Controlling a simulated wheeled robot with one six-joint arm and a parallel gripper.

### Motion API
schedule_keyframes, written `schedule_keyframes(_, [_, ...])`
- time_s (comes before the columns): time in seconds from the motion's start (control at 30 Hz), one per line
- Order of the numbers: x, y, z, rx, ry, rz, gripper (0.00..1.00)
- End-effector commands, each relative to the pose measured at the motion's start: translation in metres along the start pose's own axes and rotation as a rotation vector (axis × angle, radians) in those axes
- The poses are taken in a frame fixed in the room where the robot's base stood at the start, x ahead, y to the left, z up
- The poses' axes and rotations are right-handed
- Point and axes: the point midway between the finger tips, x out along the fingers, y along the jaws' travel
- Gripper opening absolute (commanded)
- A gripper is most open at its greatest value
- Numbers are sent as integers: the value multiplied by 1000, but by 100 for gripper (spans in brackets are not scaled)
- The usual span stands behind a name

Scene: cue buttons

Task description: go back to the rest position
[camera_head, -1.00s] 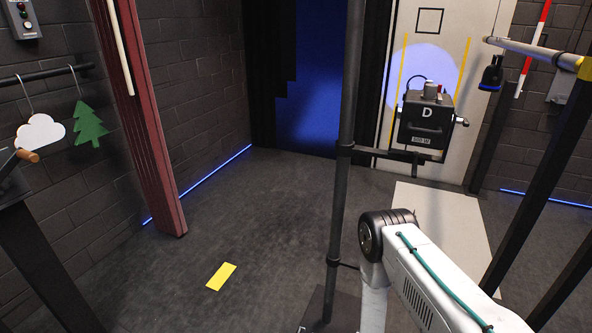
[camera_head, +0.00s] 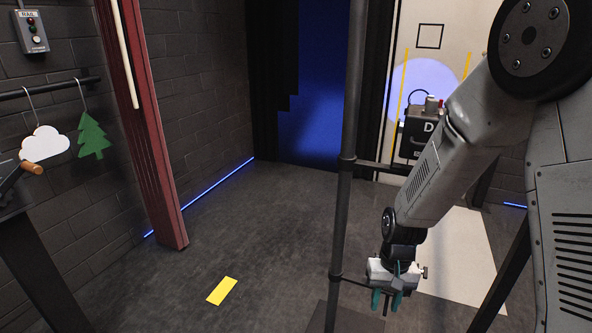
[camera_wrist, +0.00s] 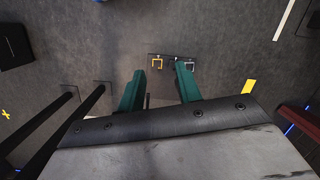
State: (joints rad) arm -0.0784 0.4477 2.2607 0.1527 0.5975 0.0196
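My gripper (camera_head: 386,300) hangs from my arm at the lower middle right of the head view, pointing down, just right of the dark upright pole. In the wrist view my gripper (camera_wrist: 163,72) shows two green fingers spread apart with nothing between them. Bare floor and a dark base plate (camera_wrist: 170,64) with a pale bracket mark lie below the fingers. My arm hides part of the black box marked D (camera_head: 411,138) in the head view.
The dark pole (camera_head: 348,180) stands close beside my gripper. A red post (camera_head: 150,150) stands left, near a button box (camera_head: 32,32), a cloud (camera_head: 45,143) and a tree (camera_head: 92,136). A yellow floor mark (camera_head: 222,291) lies on open floor. A pale mat (camera_head: 465,255) lies right.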

Motion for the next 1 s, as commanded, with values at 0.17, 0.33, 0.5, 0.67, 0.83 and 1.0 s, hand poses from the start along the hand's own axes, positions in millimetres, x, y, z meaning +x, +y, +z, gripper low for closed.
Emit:
schedule_keyframes(0.17, [-71, 8, 55, -38, -51, 10, 35])
schedule_keyframes(0.33, [-124, 19, 111, -66, -83, 28, 35])
schedule_keyframes(0.5, [-166, 30, 165, -84, -78, 48, 35])
schedule_keyframes(0.67, [-194, 40, 210, -89, -31, 65, 35])
schedule_keyframes(0.83, [-217, 48, 241, -88, 91, 75, 35])
schedule_keyframes(1.0, [-235, 50, 257, -83, 217, 70, 35])
